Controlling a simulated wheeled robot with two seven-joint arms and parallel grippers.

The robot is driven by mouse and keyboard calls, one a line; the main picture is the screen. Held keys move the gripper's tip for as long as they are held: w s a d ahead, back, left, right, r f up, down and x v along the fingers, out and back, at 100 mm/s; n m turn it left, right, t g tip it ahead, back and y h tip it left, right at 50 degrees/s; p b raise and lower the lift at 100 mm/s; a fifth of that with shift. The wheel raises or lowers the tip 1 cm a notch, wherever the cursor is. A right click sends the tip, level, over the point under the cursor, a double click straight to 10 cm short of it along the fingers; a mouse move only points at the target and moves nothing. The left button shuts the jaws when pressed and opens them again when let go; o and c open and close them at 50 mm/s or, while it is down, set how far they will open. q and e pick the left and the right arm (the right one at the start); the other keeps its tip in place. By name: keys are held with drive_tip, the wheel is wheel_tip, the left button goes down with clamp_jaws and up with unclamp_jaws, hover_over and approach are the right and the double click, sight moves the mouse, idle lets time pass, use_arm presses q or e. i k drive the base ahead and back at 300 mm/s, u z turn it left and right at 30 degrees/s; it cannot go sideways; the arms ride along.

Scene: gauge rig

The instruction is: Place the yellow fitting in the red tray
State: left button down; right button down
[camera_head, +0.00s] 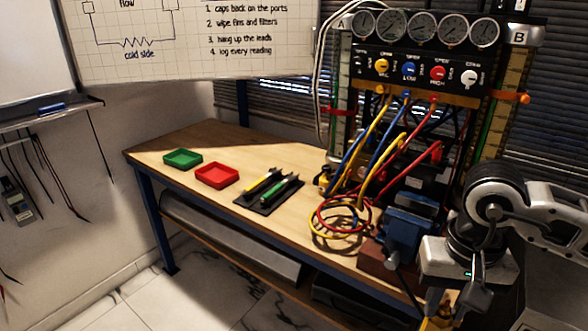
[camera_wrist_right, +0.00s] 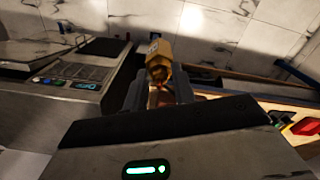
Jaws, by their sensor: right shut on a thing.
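The red tray (camera_head: 217,176) lies on the wooden bench, left of centre in the head view, and looks empty. The yellow fitting (camera_wrist_right: 158,62) is between the fingers of my right gripper (camera_wrist_right: 160,92) in the right wrist view, with its nut end sticking out beyond them. In the head view the fitting (camera_head: 437,317) shows at the bottom edge, below my right wrist, partly cut off. My right gripper is shut on it, in front of the bench and far to the right of the red tray. My left gripper is not in view.
A green tray (camera_head: 182,159) sits left of the red one. A dark mat (camera_head: 268,207) with yellow and green pens lies right of it. Coiled hoses (camera_head: 342,217), a blue vise (camera_head: 408,227) and the gauge rig (camera_head: 425,75) crowd the bench's right side.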

sight(218, 178)
drive_tip(key=u, duration=0.75)
drive_tip(key=i, duration=0.85)
drive_tip(key=u, duration=0.8)
drive_tip(key=i, duration=1.6)
drive_tip(key=z, duration=0.6)
